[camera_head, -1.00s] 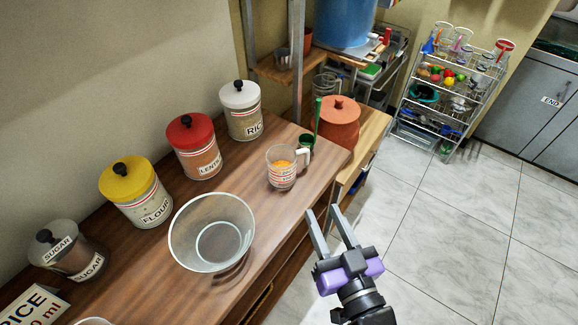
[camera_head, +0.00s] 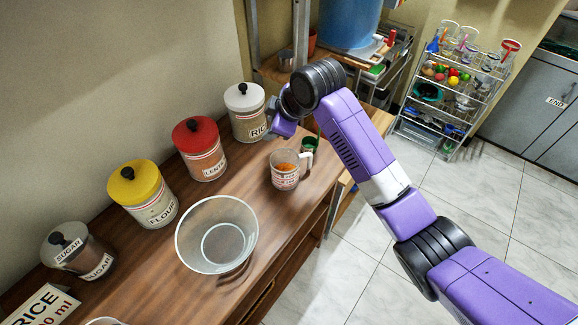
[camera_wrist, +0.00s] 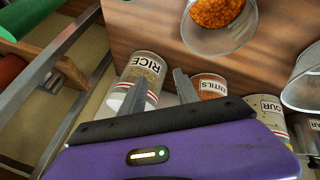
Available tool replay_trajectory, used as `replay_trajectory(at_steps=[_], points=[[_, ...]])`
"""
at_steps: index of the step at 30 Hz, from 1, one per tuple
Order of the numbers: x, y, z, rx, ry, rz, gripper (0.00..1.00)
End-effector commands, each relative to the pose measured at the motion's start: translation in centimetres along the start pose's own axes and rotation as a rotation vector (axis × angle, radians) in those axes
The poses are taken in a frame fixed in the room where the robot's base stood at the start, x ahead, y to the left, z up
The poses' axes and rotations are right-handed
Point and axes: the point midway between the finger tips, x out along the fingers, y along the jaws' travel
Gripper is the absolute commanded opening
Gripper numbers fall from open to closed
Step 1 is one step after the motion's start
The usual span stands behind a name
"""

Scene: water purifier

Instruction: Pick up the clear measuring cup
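The clear measuring cup (camera_head: 285,174) stands upright on the wooden counter, with red markings, a handle on its right and orange contents. It also shows at the top of the wrist view (camera_wrist: 240,36), partly cut off by the frame edge. My gripper (camera_wrist: 159,78) is open and empty, its two fingers apart with the rice jar in view behind them. The cup lies beyond the fingertips in the wrist view, not between them. In the head view my arm reaches over the counter's far end behind the cup, and my fingers are hidden.
Rice (camera_head: 246,114), lentil (camera_head: 200,152) and flour (camera_head: 146,198) jars line the wall. A glass bowl (camera_head: 216,236) stands left of the cup. A small green container (camera_head: 311,145) is close behind the cup. A rack (camera_head: 450,90) stands on the floor.

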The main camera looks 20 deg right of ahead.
Motion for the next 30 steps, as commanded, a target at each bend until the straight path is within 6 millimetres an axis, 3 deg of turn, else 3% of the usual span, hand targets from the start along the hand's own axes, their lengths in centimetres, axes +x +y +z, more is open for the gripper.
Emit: replay_trajectory(at_steps=[1, 2, 6, 13, 24, 30], points=[[-1.2, 1.3, 1.2, -0.060, -0.083, -0.045, 0.38], [-1.7, 1.4, 2.2, -0.098, -0.133, -0.085, 0.38], [-3.5, -0.2, 6.0, -0.229, -0.293, -0.272, 0.38], [-5.4, -2.3, 8.9, -0.337, -0.387, -0.447, 0.38], [-2.8, -3.5, 10.6, -0.345, -0.395, -0.466, 0.38], [-0.3, -4.0, 11.9, -0.343, -0.396, -0.465, 0.38]])
